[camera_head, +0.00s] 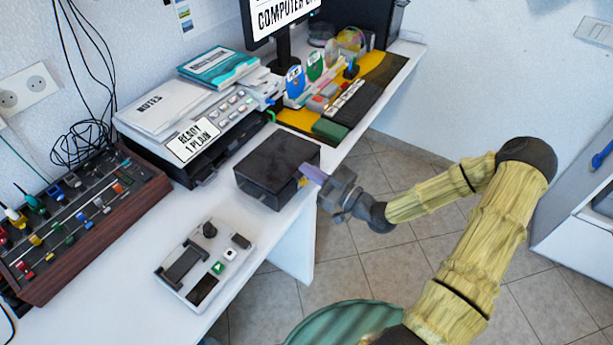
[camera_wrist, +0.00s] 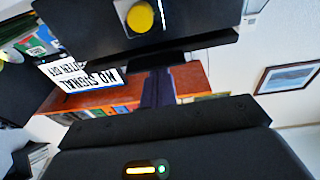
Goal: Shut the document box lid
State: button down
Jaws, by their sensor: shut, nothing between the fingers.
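The document box (camera_head: 262,183) is a black box at the right edge of the white desk. Its dark lid (camera_head: 280,158) lies roughly flat over it; I cannot tell whether a narrow gap remains. A yellow round part shows at the box's near right side, partly hidden by my gripper. In the wrist view a dark panel of the box (camera_wrist: 195,18) fills the top, with the yellow disc (camera_wrist: 140,16) on it. My gripper (camera_head: 308,171) is at the box's right side, its purple fingers shut and empty. The fingers also show in the wrist view (camera_wrist: 157,90); contact is unclear.
A grey control device (camera_head: 205,262) stands in front of the box. A printer (camera_head: 222,122) with papers is behind it to the left, and a tool rack (camera_head: 85,215) is at far left. Floor beside the desk is open.

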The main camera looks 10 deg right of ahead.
jog(key=shift+f+t+y+b, duration=0.3)
jog(key=shift+f+y+b, duration=0.1)
jog(key=shift+f+b, duration=0.5)
jog(key=shift+s, duration=0.1)
